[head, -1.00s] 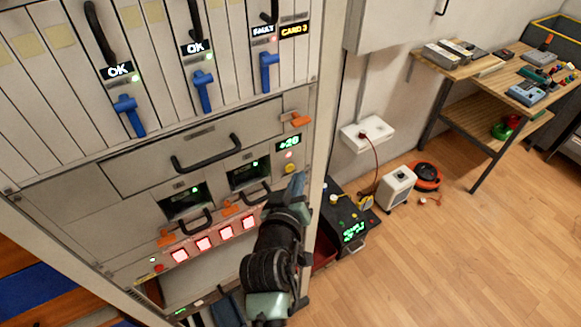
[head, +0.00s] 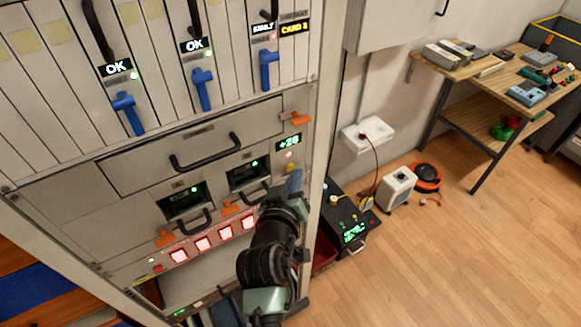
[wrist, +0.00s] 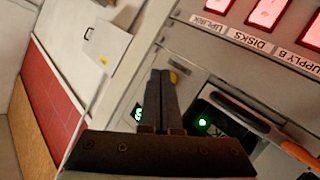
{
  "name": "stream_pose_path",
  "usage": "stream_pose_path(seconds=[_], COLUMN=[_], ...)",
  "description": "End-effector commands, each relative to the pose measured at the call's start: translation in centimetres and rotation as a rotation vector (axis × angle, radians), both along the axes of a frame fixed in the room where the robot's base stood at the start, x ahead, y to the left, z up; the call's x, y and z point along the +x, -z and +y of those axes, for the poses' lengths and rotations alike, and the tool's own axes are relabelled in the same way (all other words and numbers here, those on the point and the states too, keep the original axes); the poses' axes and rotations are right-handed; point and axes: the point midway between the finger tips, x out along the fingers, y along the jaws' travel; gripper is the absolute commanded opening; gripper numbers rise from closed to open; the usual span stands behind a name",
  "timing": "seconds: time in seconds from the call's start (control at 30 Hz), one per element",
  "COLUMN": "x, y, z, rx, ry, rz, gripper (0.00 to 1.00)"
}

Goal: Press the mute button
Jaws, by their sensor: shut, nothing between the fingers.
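My gripper (head: 295,180) is in front of the rack's lower right part, its fingers shut together and empty. In the wrist view the closed fingers (wrist: 161,75) point at the panel. A round yellow button (head: 291,168) sits below a green number display (head: 288,142); in the wrist view a yellow button (wrist: 173,78) shows right beside the fingertips, partly hidden. I cannot tell whether they touch it. A small red button (head: 157,267) is left of a row of lit red tiles (head: 202,244). No label reading mute is legible, so I cannot tell which button it names.
Orange latches (head: 296,118) and black drawer handles (head: 206,152) stick out of the rack. In the wrist view an orange lever (wrist: 250,122) lies right of the fingers. A black box (head: 347,215) stands on the floor right of the rack.

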Motion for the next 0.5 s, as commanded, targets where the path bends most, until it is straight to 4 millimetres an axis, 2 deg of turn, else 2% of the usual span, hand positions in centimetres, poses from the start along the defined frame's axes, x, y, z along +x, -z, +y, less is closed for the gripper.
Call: stream_pose_path(seconds=[0.5], x=[0.46], y=[0.05], z=[0.34], rx=[0.000], ry=[0.000], rz=[0.000], gripper=[0.00])
